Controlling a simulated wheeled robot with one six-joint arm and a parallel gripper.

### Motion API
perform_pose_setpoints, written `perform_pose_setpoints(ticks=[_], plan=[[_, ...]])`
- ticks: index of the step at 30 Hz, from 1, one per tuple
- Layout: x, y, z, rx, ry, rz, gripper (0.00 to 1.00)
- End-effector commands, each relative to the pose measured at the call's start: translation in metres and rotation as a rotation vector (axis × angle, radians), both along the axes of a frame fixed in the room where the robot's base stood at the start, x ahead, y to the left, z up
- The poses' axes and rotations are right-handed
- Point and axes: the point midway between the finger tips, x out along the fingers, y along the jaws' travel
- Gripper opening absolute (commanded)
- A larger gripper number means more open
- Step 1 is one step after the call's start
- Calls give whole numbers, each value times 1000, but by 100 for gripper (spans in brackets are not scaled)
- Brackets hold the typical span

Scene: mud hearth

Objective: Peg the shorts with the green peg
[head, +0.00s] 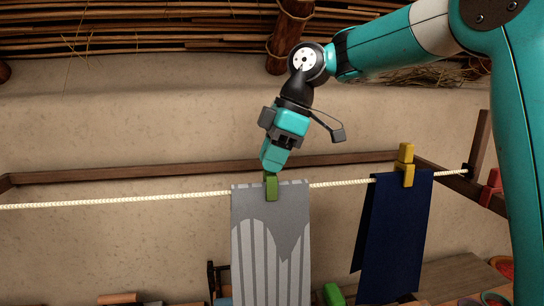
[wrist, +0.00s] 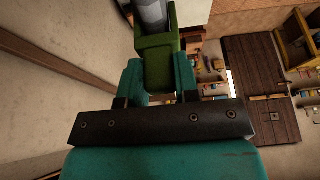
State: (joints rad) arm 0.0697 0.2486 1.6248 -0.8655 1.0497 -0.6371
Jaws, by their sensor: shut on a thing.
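A grey garment with pale stripes, which I take for the shorts (head: 256,240), hangs folded over the rope (head: 130,200). The green peg (head: 271,188) is upright at its top edge, over the rope line, with its lower part in front of the cloth. My gripper (head: 271,168) comes from above and is shut on the peg's upper end. In the wrist view the green peg (wrist: 160,60) sits between the two teal fingers, with grey cloth (wrist: 152,14) beyond it. How far the peg's jaws straddle the rope is hidden.
A navy cloth (head: 395,235) hangs to the right under a yellow peg (head: 405,165). A red peg (head: 491,187) is at the right end post. A wooden rail (head: 130,173) runs behind the rope. Another green thing (head: 333,294) is low down. The rope's left stretch is bare.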

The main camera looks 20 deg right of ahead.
Motion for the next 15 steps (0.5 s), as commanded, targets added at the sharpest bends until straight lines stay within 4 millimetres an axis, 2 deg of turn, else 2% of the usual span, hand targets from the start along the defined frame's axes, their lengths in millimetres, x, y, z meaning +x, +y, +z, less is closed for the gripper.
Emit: perform_pose_setpoints(ticks=[14, 15], plan=[[0, 0, -5, -1, 6, 0, 7], [0, 0, -5, -1, 6, 0, 38]])
